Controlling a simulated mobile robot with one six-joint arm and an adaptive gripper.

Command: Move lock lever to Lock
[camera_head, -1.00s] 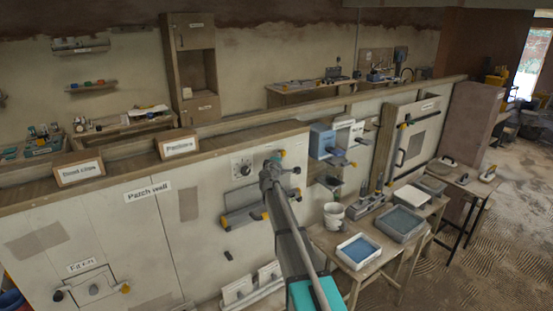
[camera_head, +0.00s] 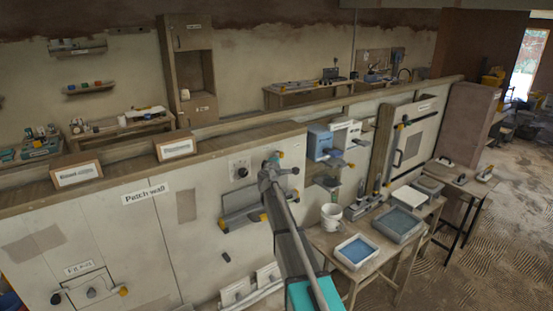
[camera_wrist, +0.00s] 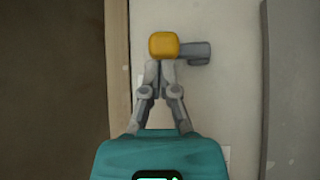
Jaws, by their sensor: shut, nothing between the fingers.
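A lever with an orange knob (camera_wrist: 163,45) and a short grey arm (camera_wrist: 196,52) is on a pale panel in the wrist view. The grey arm reaches right from the knob. My gripper (camera_wrist: 160,66) is shut and empty, its fingertips just below the knob in the picture; I cannot tell whether they touch it. In the head view my gripper (camera_head: 273,161) is at the right part of the pale wall, beside the orange knob (camera_head: 281,154). My gripper and arm partly hide the lever there. No Lock marking is readable.
A round dial (camera_head: 240,168) is on the wall left of my gripper, with a grey shelf-like fixture (camera_head: 243,216) below. A trestle table with a blue-filled tray (camera_head: 357,250) and a white bucket (camera_head: 331,216) stands to the right. A wooden post (camera_wrist: 118,70) edges the panel.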

